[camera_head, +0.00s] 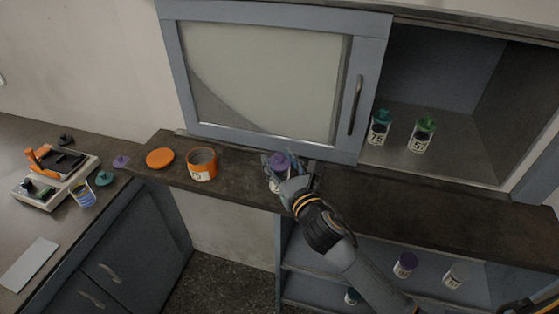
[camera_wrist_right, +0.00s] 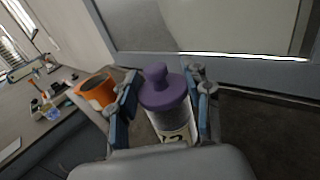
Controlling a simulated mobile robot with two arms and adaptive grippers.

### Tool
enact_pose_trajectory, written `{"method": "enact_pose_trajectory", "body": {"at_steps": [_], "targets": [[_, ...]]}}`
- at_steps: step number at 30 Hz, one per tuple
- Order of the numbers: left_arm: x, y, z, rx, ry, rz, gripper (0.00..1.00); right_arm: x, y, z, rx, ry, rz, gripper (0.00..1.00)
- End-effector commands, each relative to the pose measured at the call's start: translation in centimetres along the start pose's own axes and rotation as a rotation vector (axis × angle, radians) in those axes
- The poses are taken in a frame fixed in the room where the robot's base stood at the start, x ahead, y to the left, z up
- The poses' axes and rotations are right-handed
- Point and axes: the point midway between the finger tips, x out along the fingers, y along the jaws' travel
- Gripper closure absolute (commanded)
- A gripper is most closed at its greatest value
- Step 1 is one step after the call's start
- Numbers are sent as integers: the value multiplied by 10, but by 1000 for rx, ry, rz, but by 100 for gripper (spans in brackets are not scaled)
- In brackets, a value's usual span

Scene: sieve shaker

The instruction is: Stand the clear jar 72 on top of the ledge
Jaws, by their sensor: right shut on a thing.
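The clear jar with a purple knobbed lid (camera_wrist_right: 165,95) is between the fingers of my right gripper (camera_wrist_right: 162,98). Its label is partly cut off in the right wrist view, so I cannot read the whole number. The jar looks upright over the dark ledge (camera_head: 232,186) in front of the cabinet. I cannot tell whether its base touches the ledge. My left gripper is not in view.
An open orange jar (camera_head: 202,165) and an orange lid (camera_head: 160,158) lie to the left on the ledge. The ledge to the right is clear. More jars stand on lower shelves.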

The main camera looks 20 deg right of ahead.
Motion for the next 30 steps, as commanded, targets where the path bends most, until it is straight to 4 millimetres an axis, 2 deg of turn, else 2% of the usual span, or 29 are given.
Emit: {"method": "enact_pose_trajectory", "body": {"at_steps": [1,2,4,5,17,20,30], "targets": [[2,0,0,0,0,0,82,0,0,-2,-1,-1,0,100],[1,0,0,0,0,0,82,0,0,-2,-1,1,0,45],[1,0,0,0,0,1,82,0,0,-2,-1,1,0,31],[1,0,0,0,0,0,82,0,0,-2,-1,1,0,28],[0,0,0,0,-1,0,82,-4,0,1,0,2,1,28],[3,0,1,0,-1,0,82,-19,0,-1,-2,3,1,28],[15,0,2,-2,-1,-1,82,-91,0,-2,0,3,1,28]]}}
